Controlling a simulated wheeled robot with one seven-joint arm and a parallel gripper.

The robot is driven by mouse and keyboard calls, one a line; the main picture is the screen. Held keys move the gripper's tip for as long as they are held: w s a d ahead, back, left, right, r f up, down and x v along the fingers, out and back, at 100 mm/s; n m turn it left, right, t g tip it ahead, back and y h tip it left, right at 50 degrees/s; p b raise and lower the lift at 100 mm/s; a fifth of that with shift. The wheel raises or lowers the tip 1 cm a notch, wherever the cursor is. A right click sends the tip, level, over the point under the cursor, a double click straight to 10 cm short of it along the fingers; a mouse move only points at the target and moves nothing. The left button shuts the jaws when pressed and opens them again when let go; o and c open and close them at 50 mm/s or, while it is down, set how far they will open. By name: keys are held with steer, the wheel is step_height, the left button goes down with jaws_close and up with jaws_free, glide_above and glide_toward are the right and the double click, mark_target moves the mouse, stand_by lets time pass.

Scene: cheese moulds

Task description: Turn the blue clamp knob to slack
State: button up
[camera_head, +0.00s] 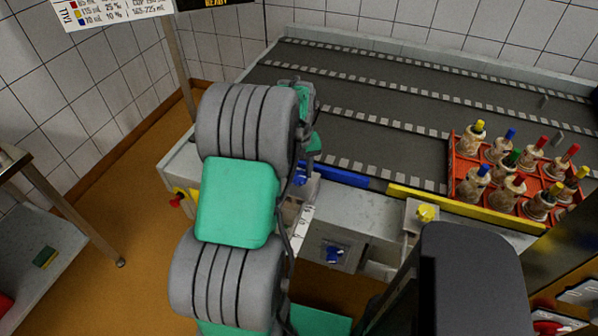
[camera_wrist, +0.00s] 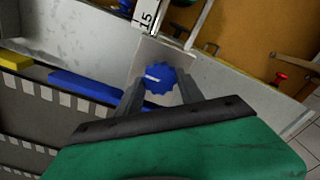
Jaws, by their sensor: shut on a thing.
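The blue clamp knob (camera_wrist: 163,84), round with a scalloped edge and a white pointer line, sits on a grey metal mount in the wrist view. The pointer line lies nearly level across its left part. My gripper (camera_wrist: 160,77) has one finger on each side of the knob and is shut on it. In the head view a small part of the blue knob (camera_head: 300,178) shows beside my arm, which hides most of my gripper.
A blue rail (camera_head: 345,178) and a yellow rail (camera_head: 450,206) edge the conveyor (camera_head: 370,140). A yellow knob (camera_head: 426,213) stands to the right. A red crate (camera_head: 468,140) holds several colour-capped pieces. A red button (camera_head: 177,200) is at the left. A numbered scale (camera_wrist: 146,20) lies near the knob.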

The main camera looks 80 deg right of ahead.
mark_target(299, 175)
stand_by(0.5)
steer(key=o, duration=1.4)
step_height(299, 175, up, 8)
steer(key=shift+f+b, duration=0.1)
steer(key=shift+b, duration=0.2)
